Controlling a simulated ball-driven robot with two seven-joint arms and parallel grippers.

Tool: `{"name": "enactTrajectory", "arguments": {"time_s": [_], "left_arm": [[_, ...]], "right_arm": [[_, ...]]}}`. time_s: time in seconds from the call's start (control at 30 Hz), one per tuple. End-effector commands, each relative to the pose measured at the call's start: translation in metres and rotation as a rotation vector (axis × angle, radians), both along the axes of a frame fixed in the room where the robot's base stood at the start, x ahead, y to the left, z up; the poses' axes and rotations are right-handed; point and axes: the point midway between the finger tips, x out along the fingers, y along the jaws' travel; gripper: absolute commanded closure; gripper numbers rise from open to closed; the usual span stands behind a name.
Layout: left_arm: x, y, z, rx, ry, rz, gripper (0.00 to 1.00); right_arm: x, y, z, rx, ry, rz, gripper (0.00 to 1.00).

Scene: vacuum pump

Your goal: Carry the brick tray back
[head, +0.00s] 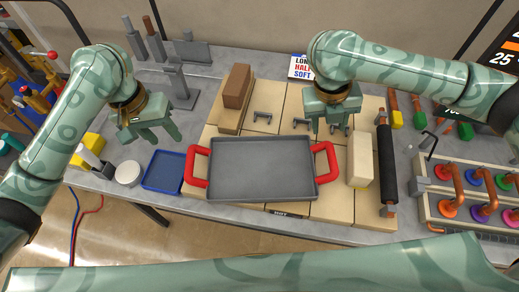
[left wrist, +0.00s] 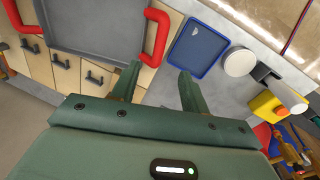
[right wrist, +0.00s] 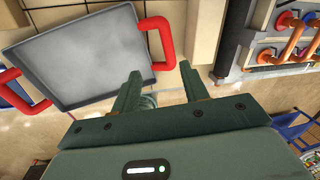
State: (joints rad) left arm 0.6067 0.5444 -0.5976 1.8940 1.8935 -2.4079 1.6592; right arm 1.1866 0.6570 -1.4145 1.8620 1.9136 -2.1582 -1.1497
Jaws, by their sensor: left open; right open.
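The grey tray (head: 262,168) with red handles lies on the light brick surface at the middle of the bench, and it is empty. Its left red handle (head: 197,166) and right red handle (head: 325,161) stick out at the sides. My left gripper (head: 165,138) is open and empty, above and to the left of the left handle. In the left wrist view that handle (left wrist: 156,35) is apart from the fingers. My right gripper (head: 328,124) is open and empty, above the tray's far right corner. In the right wrist view a red handle (right wrist: 158,42) lies just beyond the fingers, apart from them.
A blue tray (head: 164,171) and a white round container (head: 128,173) stand left of the grey tray. A cream block (head: 359,160) and a dark roller (head: 385,165) lie to its right. A brown brick (head: 237,86) sits behind. A rack with copper pipes (head: 470,190) stands at right.

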Motion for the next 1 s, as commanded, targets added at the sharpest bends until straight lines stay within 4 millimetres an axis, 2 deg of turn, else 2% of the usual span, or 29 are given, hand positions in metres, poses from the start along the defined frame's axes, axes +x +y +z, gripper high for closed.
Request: {"name": "enactTrajectory", "arguments": {"time_s": [0.07,0.17,0.4,0.53,0.67,1.0], "left_arm": [[0.001,0.002,0.005,0.007,0.009,0.005,0.55],[0.002,0.002,0.007,0.006,0.016,0.009,0.55],[0.004,0.002,0.005,0.004,0.018,0.009,0.55],[0.004,-0.001,-0.003,0.002,0.019,0.008,0.55],[0.002,-0.005,-0.022,-0.001,0.023,0.010,0.55],[0.000,-0.017,-0.088,0.001,0.025,0.014,0.55]], "right_arm": [[0.001,-0.008,0.006,-0.022,0.017,0.023,0.55],[0.002,-0.010,0.007,-0.028,0.027,0.033,0.55],[0.004,-0.009,0.005,-0.026,0.028,0.030,0.55],[0.003,-0.011,-0.003,-0.024,0.031,0.030,0.55],[0.002,-0.014,-0.021,-0.023,0.031,0.029,0.55],[0.001,-0.028,-0.087,-0.023,0.031,0.028,0.55]]}}
